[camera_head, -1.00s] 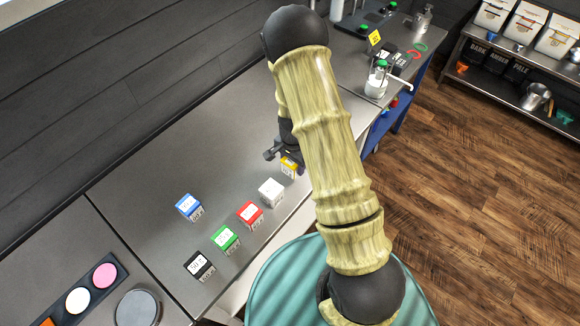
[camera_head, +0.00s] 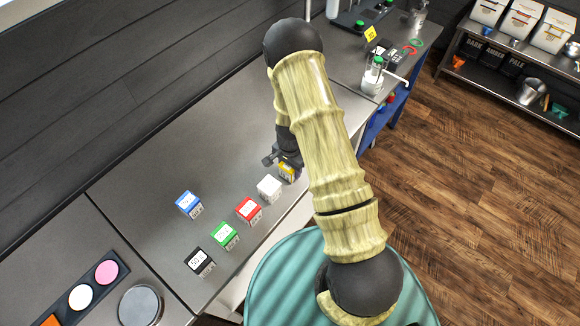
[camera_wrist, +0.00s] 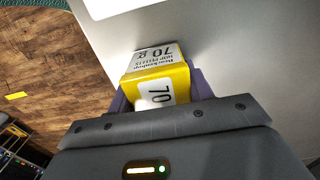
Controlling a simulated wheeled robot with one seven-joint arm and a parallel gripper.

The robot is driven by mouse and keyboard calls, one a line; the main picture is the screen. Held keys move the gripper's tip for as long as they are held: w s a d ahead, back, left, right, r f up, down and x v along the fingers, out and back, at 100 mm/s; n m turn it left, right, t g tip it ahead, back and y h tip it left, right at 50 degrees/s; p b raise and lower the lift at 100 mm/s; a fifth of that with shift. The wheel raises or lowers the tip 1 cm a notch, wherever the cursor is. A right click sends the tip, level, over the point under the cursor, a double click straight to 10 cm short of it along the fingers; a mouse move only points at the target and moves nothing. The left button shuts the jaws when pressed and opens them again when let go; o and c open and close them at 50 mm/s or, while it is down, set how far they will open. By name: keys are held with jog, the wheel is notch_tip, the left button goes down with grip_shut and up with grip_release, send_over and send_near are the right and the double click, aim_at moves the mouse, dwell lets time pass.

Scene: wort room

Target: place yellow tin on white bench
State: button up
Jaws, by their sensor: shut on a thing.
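The yellow tin (camera_head: 287,174) is a small box with a white, grey-printed label. My gripper (camera_head: 284,163) is shut on it, near the front edge of the grey steel bench and just right of the white tin. In the wrist view the yellow tin (camera_wrist: 158,88) sits between the dark jaws of my gripper (camera_wrist: 160,95), its labelled faces showing. I cannot tell whether it touches the bench top. A bench that is plainly white is not clear in the head view; the steel bench top (camera_head: 145,195) looks grey.
White (camera_head: 269,188), red (camera_head: 249,210), green (camera_head: 225,235), blue (camera_head: 189,204) and black (camera_head: 200,262) tins stand left of my gripper. A tray of coloured discs (camera_head: 103,288) lies at lower left. A bottle (camera_head: 372,78) stands beyond my arm. Wooden floor lies right.

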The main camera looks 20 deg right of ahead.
jog(key=shift+f, duration=0.15)
jog(key=o, duration=1.1)
notch_tip(320, 180, up, 11)
jog(key=b, duration=0.3)
jog(key=shift+w+r, duration=0.1)
jog(key=shift+r, duration=0.1)
jog(key=shift+r+b, duration=0.3)
jog(key=shift+r, duration=0.2)
